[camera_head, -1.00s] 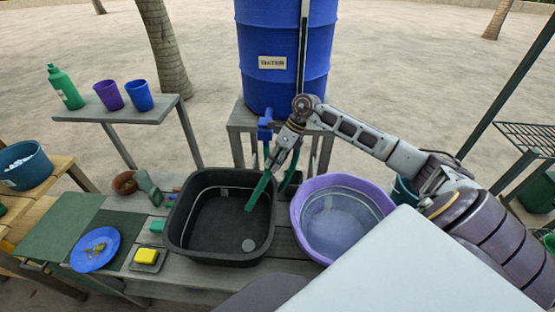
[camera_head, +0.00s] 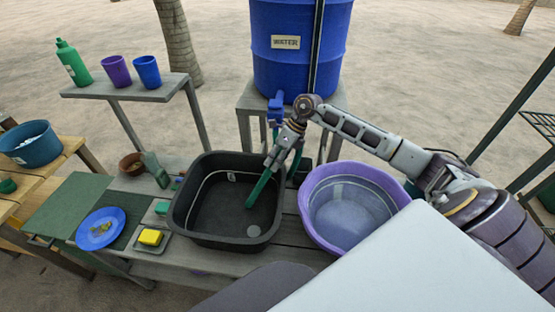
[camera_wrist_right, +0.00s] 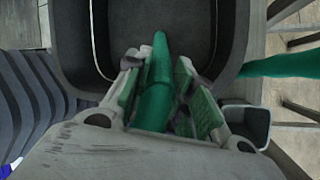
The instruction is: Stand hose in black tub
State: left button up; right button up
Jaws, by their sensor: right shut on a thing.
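The black tub (camera_head: 208,239) stands on the grey bench in the head view; its rim and inside wall also show in the right wrist view (camera_wrist_right: 228,30). The green hose (camera_head: 261,187) hangs tilted over the tub, its free end inside the tub's walls. Whether that end touches the floor I cannot tell. My right gripper (camera_head: 276,165) is shut on the hose at the tub's back right rim. In the right wrist view the hose (camera_wrist_right: 158,80) runs between its two fingers. My left gripper is not in view.
A purple basin of water (camera_head: 316,222) stands close to the tub's right. A blue water barrel (camera_head: 290,60) with a blue tap (camera_head: 276,107) is behind. A blue plate (camera_head: 101,229) and a yellow sponge (camera_head: 150,237) lie to the left.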

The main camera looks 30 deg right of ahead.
jog(key=shift+a+f, duration=0.1)
dwell(0.3)
jog(key=o, duration=1.8)
jog(key=shift+a+r+p+v, duration=0.15)
jog(key=shift+p+v, duration=0.55)
jog(key=shift+v, duration=1.1)
jog(key=shift+a+r+p+v, duration=0.15)
jog(key=shift+p+v, duration=0.55)
jog(key=shift+v, duration=1.05)
jog(key=shift+a+p+v, duration=0.15)
jog(key=shift+p+v, duration=0.55)
jog(key=shift+v, duration=1.1)
jog(key=shift+w, duration=0.1)
